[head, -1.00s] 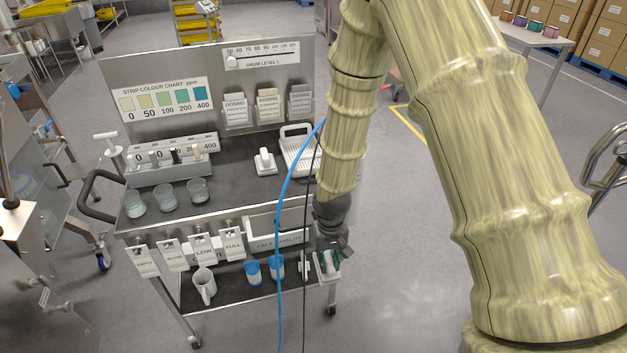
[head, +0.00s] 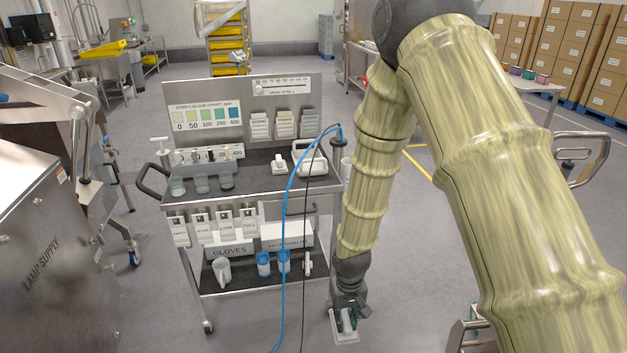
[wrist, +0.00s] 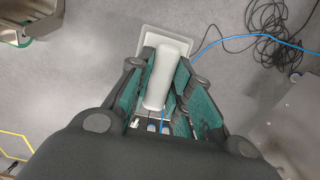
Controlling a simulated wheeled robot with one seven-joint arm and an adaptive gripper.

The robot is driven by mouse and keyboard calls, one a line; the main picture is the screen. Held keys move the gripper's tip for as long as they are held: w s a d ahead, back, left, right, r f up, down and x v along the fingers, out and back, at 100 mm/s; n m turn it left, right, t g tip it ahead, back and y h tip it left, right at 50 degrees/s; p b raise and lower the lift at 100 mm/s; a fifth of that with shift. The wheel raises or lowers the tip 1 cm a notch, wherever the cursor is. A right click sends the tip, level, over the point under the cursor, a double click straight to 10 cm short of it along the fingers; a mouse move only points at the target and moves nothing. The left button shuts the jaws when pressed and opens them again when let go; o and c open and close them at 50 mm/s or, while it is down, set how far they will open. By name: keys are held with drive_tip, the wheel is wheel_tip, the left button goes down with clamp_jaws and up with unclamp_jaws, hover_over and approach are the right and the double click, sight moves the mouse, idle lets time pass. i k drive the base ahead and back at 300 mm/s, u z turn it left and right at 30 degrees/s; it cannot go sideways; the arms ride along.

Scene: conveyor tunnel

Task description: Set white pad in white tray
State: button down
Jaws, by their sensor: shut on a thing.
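My gripper (head: 347,318) is low, beside the cart's lower right corner, with floor behind it. Its teal-lined fingers (wrist: 163,95) are closed on a white block-like grip with a flat pale plate, which I take for the white pad (wrist: 168,72); it also shows in the head view (head: 346,338). The pad is clear of the cart's shelves. A white tray (head: 298,160) with a raised rim stands at the right end of the cart's top. Its inside is only partly visible, behind a blue hose.
The steel cart (head: 262,190) carries cups, cards and a small white handled item (head: 279,163). The blue hose (head: 287,215) and a black cable hang down its front. A lamp supply cabinet (head: 60,230) is at left. Open floor lies right of the cart.

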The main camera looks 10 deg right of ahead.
sight(309, 157)
drive_tip(key=k, duration=0.5)
drive_tip(key=u, duration=1.2)
drive_tip(key=i, duration=1.9)
drive_tip(key=z, duration=1.8)
